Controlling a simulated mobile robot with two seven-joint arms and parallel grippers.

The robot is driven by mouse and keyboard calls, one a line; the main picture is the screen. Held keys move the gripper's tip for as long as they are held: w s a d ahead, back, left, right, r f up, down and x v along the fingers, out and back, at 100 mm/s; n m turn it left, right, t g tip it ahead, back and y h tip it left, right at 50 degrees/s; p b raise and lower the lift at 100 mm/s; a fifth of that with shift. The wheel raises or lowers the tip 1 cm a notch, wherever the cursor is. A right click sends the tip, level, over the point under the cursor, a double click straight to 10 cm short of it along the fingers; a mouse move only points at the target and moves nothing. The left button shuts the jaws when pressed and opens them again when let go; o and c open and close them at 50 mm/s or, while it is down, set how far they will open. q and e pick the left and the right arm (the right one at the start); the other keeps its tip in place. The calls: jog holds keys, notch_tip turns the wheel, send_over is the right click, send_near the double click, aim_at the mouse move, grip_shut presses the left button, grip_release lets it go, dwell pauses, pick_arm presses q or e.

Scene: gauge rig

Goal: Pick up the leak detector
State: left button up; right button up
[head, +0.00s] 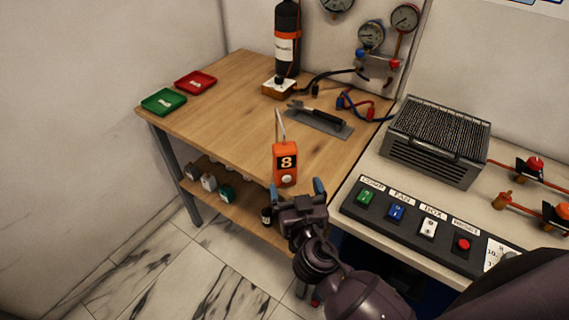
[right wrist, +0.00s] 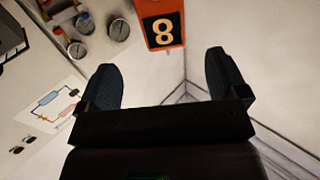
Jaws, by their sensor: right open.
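The leak detector is an orange handheld box (head: 285,166) with a dark face, a figure 8 and a thin grey probe rising from its top. It stands upright near the front edge of the wooden bench. In the right wrist view the detector (right wrist: 151,8) shows at the top, beyond my fingertips and roughly between them; part of it is cut off by the frame. My right gripper (head: 298,188) is open and empty, just in front of the detector. Its two fingers are spread apart in the right wrist view (right wrist: 164,68). My left gripper is not in view.
The wooden bench (head: 225,100) holds a red tray (head: 195,83), a green tray (head: 163,102), a black cylinder (head: 287,45) and a dark tool on a grey mat (head: 338,128). A button panel (head: 415,223) lies right of my gripper. The bench left of the detector is clear.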

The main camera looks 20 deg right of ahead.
aim_at(287, 161)
jog(key=w, duration=0.3)
jog(key=w+p, duration=0.1)
jog(key=w, duration=0.1)
jog(key=shift+w+d, duration=0.3)
jog(key=shift+d, duration=0.05)
jog(key=shift+w+r, duration=0.2)
jog(key=shift+w, duration=0.3)
jog(key=w, duration=0.1)
jog(key=w+p, duration=0.1)
jog(key=w, duration=0.1)
jog(key=shift+w+r+p, duration=0.1)
jog(key=shift+r+p, duration=0.15)
jog(key=shift+p, duration=0.05)
jog(key=shift+w+d+f, duration=0.15)
jog(key=shift+w, duration=0.4)
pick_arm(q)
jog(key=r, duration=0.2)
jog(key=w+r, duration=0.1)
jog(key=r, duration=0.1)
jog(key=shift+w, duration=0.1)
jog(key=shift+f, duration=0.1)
pick_arm(e)
jog(key=c, duration=1.2)
jog(key=shift+c, duration=0.6)
